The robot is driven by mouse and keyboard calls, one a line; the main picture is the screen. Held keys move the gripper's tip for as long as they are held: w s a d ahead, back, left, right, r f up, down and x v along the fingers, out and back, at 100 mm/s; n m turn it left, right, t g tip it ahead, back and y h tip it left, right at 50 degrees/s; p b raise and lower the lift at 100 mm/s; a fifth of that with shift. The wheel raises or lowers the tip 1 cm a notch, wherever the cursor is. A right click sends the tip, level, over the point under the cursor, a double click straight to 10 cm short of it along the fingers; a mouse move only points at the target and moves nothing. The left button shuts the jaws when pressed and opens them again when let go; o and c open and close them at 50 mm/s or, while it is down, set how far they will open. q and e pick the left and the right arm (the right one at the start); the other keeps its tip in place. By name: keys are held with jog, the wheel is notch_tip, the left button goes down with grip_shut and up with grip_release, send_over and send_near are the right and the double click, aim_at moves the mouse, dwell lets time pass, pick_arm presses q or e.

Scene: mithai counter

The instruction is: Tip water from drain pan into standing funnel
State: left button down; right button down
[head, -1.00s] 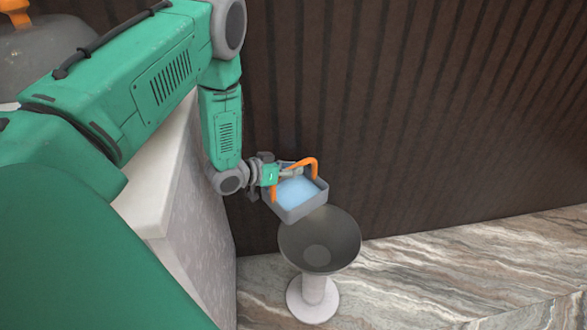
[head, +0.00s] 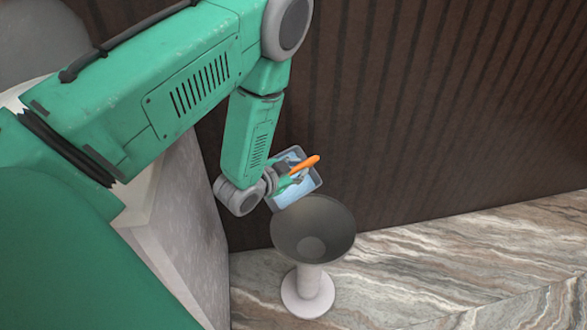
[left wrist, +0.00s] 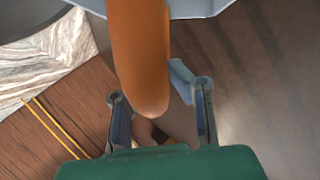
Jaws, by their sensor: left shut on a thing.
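The drain pan (head: 315,180) is a small grey square tray with pale blue water (head: 290,194) in it and an orange handle (head: 304,163). My left gripper (head: 283,182) is shut on the pan's handle, which also shows large between the fingers in the left wrist view (left wrist: 140,50). The pan is tilted and held just behind and above the far rim of the funnel (head: 313,232). The funnel is a wide dark grey bowl standing upright on a pale round-based stand (head: 308,290). No falling water is visible. My right gripper is not in view.
A swirled marble surface (head: 450,255) lies under the funnel, clear to the right. A dark ribbed panel (head: 430,110) rises close behind the pan. A pale counter block (head: 180,215) stands left of the funnel, below my left arm.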

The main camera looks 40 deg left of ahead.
pick_arm(q)
jog(key=shift+s+d+m+y+b, duration=0.1)
jog(key=shift+d+m+y+b, duration=0.3)
jog(key=shift+d+m+b, duration=0.4)
jog(key=s+d+f+m+t+y+b, duration=0.1)
jog(key=d+m+t+y+b, duration=0.1)
jog(key=d+m, duration=0.4)
jog(key=shift+s+d+f+m+t+y+b, duration=0.2)
jog(key=shift+d+m+t+y+b, duration=0.25)
jog(key=shift+b, duration=0.35)
dwell(2.8)
